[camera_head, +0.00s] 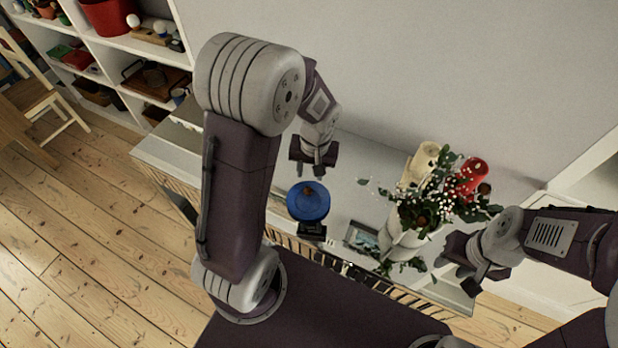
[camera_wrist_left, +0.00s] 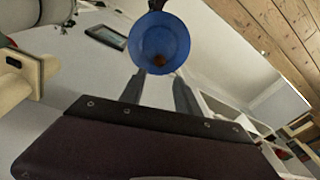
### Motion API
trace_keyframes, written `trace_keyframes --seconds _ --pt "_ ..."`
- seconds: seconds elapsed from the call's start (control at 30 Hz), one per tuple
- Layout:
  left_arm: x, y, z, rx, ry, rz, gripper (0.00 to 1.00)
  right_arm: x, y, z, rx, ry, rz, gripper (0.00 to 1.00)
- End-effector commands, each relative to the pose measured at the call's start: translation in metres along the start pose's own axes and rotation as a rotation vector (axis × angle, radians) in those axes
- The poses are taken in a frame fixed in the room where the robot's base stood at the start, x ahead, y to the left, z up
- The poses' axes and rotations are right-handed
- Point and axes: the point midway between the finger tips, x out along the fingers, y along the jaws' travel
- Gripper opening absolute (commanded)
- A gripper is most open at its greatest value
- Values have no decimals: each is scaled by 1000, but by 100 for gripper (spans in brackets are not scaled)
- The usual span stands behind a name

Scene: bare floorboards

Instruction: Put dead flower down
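A small brown item (camera_head: 309,191), perhaps the dead flower, lies in a round blue dish (camera_head: 308,208). The left wrist view also shows the brown item (camera_wrist_left: 158,60) inside the blue dish (camera_wrist_left: 178,35). The dish sits on a dark base on the white cabinet. My left gripper (camera_head: 317,168) is just behind the dish; its two fingers (camera_wrist_left: 161,84) are apart with nothing between them. My right gripper (camera_head: 468,278) is at the right, near the leafy bouquet (camera_head: 420,212) in a white vase (camera_head: 399,248); its finger gap is not clear.
A red vase (camera_head: 474,172) and a cream vase (camera_head: 422,160) stand behind the bouquet. A small picture frame (camera_head: 362,238) lies between dish and vase. The wall rises behind the white cabinet (camera_head: 165,150). Shelves and a chair (camera_head: 40,98) are at the left.

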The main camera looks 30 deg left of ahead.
Motion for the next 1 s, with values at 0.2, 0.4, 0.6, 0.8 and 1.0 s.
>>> trace_keyframes --seconds 0.2,0.4,0.6,0.8,1.0 --pt "-23 0 0 -1 1 1 39 -3 0 0 0 0 0 36" --pt "-27 2 30 76 -9 42 39 -3 0 0 0 0 0 36" --pt "-29 4 97 258 -5 132 39 -3 0 0 0 0 0 36" --pt "-28 4 102 276 -3 137 39 -3 0 0 0 0 0 36" --pt "-28 4 101 275 -4 137 39 -3 0 0 0 0 0 36"
